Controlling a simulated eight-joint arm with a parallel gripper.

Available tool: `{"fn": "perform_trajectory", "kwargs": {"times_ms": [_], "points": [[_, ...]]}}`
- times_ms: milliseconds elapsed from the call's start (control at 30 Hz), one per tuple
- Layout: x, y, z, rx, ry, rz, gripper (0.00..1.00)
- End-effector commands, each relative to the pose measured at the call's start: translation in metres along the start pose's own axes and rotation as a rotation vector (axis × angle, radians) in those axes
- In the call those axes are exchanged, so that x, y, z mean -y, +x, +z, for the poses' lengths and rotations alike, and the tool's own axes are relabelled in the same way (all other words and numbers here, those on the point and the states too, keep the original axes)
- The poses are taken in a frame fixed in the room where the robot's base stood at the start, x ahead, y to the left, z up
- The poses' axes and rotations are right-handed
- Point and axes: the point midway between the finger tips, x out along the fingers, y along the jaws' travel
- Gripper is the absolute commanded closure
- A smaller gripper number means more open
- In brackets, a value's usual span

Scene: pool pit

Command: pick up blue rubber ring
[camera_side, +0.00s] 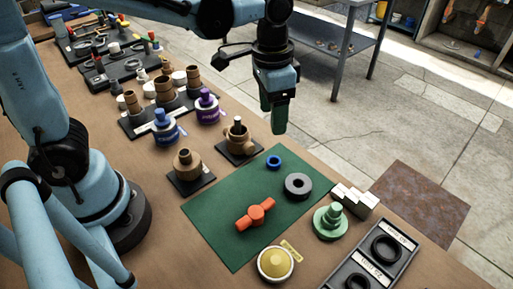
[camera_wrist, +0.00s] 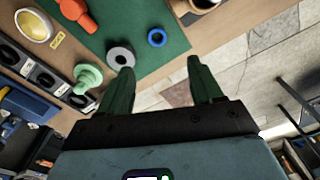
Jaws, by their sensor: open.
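The blue rubber ring (camera_side: 274,162) lies flat near the far right edge of a green mat (camera_side: 215,217). In the wrist view the ring (camera_wrist: 157,38) shows at the top, above and between my fingers, with its hole facing the camera. My gripper (camera_side: 275,128) has green fingers pointing down and hangs above the ring, apart from it, near the table's far edge. In the wrist view my gripper (camera_wrist: 163,68) shows its two fingers spread wide with nothing between them.
A grey ring (camera_side: 298,186) and an orange valve handle (camera_side: 256,214) share the mat. A brown fitting (camera_side: 238,138) stands just left of the blue ring. A green stepped part (camera_side: 330,221) and a yellow-domed part (camera_side: 276,264) stand beside the mat. The table's edge is close by.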

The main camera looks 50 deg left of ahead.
Motion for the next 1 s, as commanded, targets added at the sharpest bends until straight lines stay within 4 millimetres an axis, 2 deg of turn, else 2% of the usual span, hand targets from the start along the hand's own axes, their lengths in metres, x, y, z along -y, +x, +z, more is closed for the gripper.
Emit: {"fn": "perform_trajectory", "kwargs": {"times_ms": [233,600,1000], "points": [[-0.007,0.01,-0.007,0.049,0.038,0.009,0.35],[-0.007,0.06,-0.004,0.047,0.036,0.009,0.35],[-0.006,0.086,-0.002,0.047,0.035,0.009,0.35]]}}
